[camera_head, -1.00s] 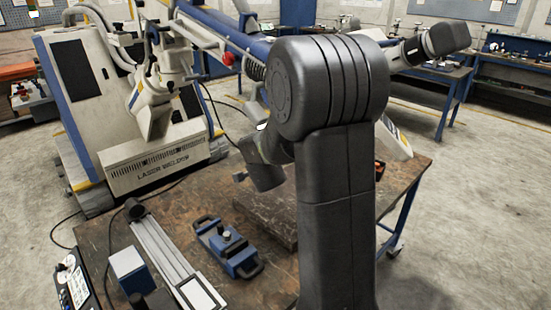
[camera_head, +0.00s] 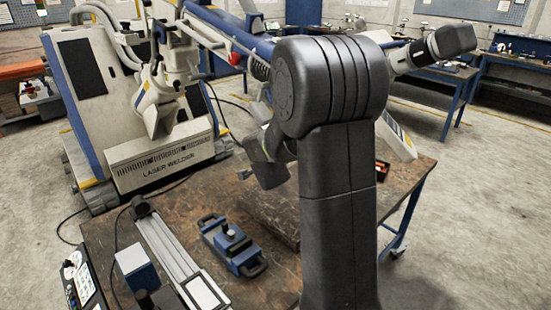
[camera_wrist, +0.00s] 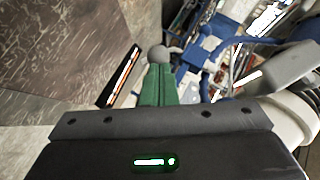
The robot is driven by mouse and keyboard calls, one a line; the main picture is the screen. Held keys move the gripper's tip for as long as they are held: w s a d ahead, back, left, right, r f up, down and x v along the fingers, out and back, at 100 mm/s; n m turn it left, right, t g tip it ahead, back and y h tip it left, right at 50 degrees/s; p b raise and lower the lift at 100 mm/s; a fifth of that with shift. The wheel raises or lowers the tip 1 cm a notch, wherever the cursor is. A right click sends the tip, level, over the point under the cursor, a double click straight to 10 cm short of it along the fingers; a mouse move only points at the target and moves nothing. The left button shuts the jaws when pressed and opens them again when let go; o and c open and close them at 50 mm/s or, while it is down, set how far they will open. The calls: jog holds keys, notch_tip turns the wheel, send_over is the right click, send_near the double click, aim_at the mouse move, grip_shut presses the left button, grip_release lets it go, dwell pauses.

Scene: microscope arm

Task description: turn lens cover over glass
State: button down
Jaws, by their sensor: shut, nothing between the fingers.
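My gripper (camera_wrist: 158,88) shows in the wrist view with its green fingers together and nothing between them. A grey rounded knob (camera_wrist: 158,54) appears just beyond the fingertips; I cannot tell whether they touch. A lens cover or glass cannot be made out for certain. A larger grey handle-like part (camera_wrist: 285,65) on a white body lies to the right. In the head view, the white laser welder (camera_head: 160,160) stands at the back left, with its white head (camera_head: 152,98) hanging in front. My own arm hides the fingers there.
A brown worktable (camera_head: 185,205) stands in front of the welder. It carries a blue fixture with black handles (camera_head: 232,245), a long metal rail (camera_head: 170,245) and a dark slab (camera_head: 270,212). Open concrete floor (camera_head: 480,200) lies to the right.

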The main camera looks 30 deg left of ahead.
jog(key=shift+w+d, duration=0.2)
jog(key=p+v, duration=0.1)
jog(key=v, duration=1.2)
jog(key=shift+d+r, duration=0.15)
jog(key=shift+d, duration=0.3)
jog(key=shift+w, duration=0.1)
jog(key=b+x, duration=0.1)
jog(key=x, duration=1.2)
jog(key=shift+w+a+f, duration=0.2)
